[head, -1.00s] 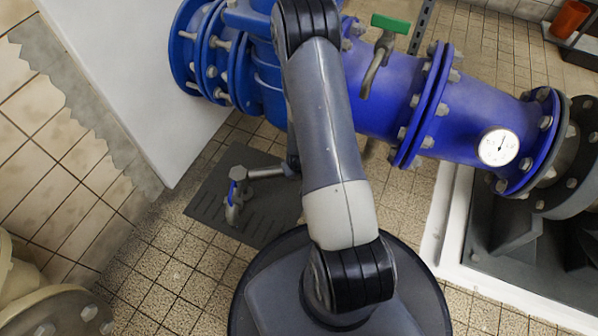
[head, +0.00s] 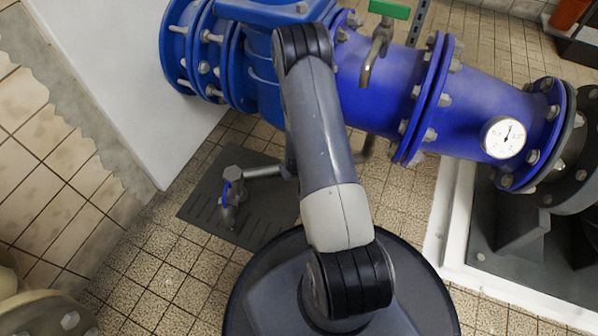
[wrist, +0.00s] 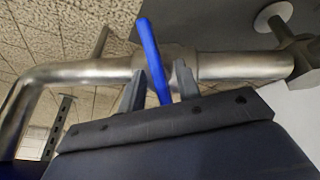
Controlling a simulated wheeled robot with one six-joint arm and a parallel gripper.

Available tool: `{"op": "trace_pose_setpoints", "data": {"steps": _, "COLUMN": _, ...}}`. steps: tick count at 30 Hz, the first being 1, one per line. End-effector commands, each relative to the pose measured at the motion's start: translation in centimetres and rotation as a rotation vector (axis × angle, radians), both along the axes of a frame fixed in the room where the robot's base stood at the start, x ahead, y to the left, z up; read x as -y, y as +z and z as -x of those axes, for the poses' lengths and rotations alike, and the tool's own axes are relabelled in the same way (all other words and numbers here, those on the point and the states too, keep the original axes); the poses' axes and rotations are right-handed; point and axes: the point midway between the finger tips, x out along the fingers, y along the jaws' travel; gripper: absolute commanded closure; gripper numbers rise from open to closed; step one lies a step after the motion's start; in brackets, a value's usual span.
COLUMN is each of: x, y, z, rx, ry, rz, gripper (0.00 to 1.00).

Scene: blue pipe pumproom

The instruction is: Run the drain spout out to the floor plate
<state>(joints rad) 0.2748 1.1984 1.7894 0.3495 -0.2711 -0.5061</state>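The drain spout is a grey metal pipe with a hex fitting (head: 233,173) at its left end, and a small tap with a blue lever (head: 226,192) hangs there. In the head view this end is over the dark slotted floor plate (head: 197,206). In the wrist view the pipe (wrist: 235,66) runs across, with the hex fitting at right and a bend at left. A blue bar (wrist: 152,58) crosses it. My gripper (wrist: 158,78) stands with one finger on each side of this bar, with gaps visible. The head view hides my gripper behind my arm.
A large blue pipe (head: 470,120) with bolted flanges and a gauge (head: 503,137) runs above on the right. A tap with a green handle (head: 389,10) is on it. A white block (head: 120,80) stands behind the plate. Tiled floor (head: 150,262) is clear in front.

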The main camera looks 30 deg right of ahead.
Motion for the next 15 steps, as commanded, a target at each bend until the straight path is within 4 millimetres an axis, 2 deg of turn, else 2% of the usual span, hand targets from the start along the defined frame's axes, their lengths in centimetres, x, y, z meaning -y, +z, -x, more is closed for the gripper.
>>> {"op": "trace_pose_setpoints", "data": {"steps": 2, "x": 0.0, "y": 0.02, "z": 0.01, "rx": 0.0, "ry": 0.0, "rz": 0.0, "gripper": 0.75}}
{"op": "trace_pose_setpoints", "data": {"steps": 11, "x": -0.02, "y": 0.03, "z": 0.01, "rx": 0.0, "ry": 0.0, "rz": 0.0, "gripper": 0.99}}
{"op": "trace_pose_setpoints", "data": {"steps": 15, "x": -0.02, "y": 0.05, "z": 0.01, "rx": 0.0, "ry": 0.001, "rz": 0.0, "gripper": 1.0}}
